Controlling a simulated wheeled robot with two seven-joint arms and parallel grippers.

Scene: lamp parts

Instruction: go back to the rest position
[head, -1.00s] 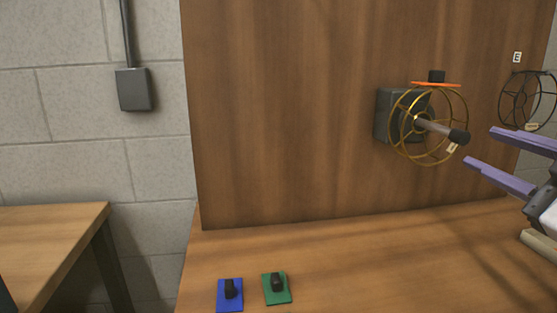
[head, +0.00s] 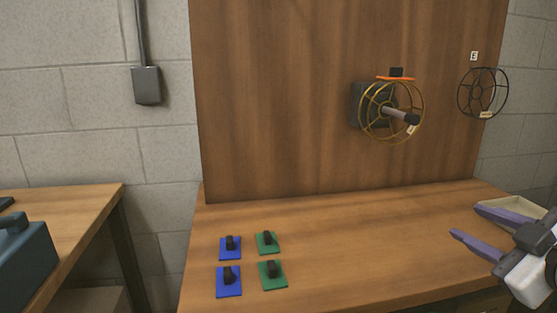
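My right gripper (head: 466,220) is at the right edge of the head view, over the right part of the wooden bench (head: 350,240). Its two purple fingers are spread apart with nothing between them. It is below and to the right of the brass spoked wheel (head: 374,136), which sits on a shaft from a dark box on the upright wooden panel (head: 280,100). The gripper is clear of the wheel. My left gripper is not in view.
Blue pads (head: 229,286) and green pads (head: 274,280) with black knobs lie at the bench's left. A black wheel (head: 465,92) hangs right on the panel. A pale tray (head: 527,207) is partly hidden behind my gripper. A toolbox (head: 25,262) stands on the left table. The bench middle is clear.

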